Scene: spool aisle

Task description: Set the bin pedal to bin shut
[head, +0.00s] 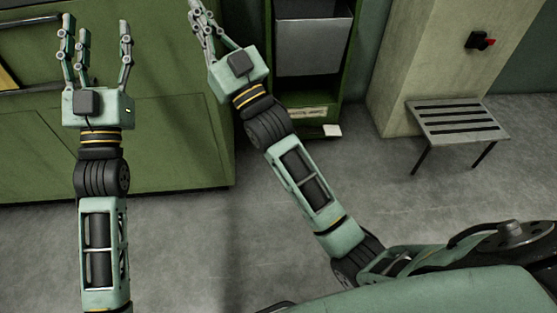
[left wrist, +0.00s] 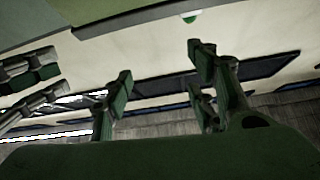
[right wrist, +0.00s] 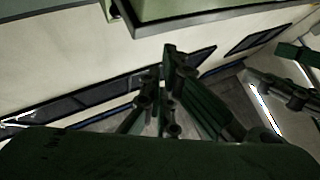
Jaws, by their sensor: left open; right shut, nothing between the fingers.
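A green bin housing (head: 352,70) with a grey bin front (head: 312,45) stands at the top centre of the head view. A small pale plate (head: 332,131), which looks like the bin pedal, sticks out low at its front right; its setting cannot be told. My left gripper (head: 97,32) is open and empty in front of the green cabinet, well left of the bin. My right gripper (head: 204,12) is shut and empty, left of the bin and apart from it. The wrist views show the left fingers (left wrist: 163,78) spread and the right fingers (right wrist: 165,90) together.
A wide green cabinet (head: 170,150) fills the left. The grey floor (head: 200,250) before the cabinet is clear.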

